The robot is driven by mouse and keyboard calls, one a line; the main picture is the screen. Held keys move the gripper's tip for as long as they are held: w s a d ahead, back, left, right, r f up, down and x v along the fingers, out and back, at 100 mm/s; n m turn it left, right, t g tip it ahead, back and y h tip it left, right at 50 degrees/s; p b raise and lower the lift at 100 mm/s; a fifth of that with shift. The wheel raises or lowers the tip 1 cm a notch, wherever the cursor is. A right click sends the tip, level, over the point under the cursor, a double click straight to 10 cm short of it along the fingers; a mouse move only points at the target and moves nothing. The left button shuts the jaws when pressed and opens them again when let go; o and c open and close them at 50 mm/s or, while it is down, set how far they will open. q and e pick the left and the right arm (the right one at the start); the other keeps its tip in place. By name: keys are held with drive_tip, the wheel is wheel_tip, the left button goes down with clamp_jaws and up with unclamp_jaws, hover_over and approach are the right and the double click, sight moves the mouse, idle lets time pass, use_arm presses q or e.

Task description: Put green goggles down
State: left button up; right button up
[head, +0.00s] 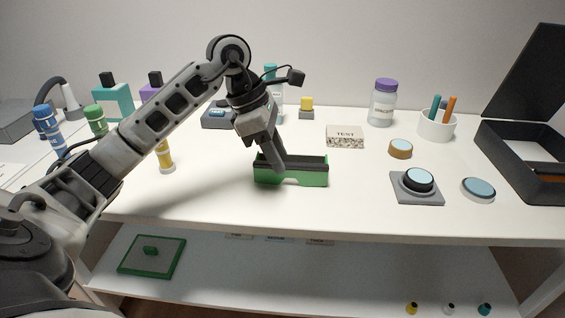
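The green goggles (309,178) are a green, box-like piece with a dark inner side and a notch in the lower front. They appear to rest upright on the white table near its front edge, in the middle of the head view. My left gripper (276,163) reaches down from above at their left part, and its finger overlaps the dark inside and front rim. Only one finger shows clearly, so I cannot tell whether it is closed on the goggles. My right gripper is not in view.
A TEST box (345,137) stands behind and right of the goggles. A yellow vial (166,160) stands left. The tabletop between goggles and button is clear.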

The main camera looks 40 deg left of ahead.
use_arm(q)
drive_tip(key=p+v, duration=0.1)
drive_tip(key=v, duration=0.7)
drive_tip(key=shift+a+r, duration=0.1)
drive_tip(key=shift+r, duration=0.25)
drive_tip(key=shift+s, duration=0.1)
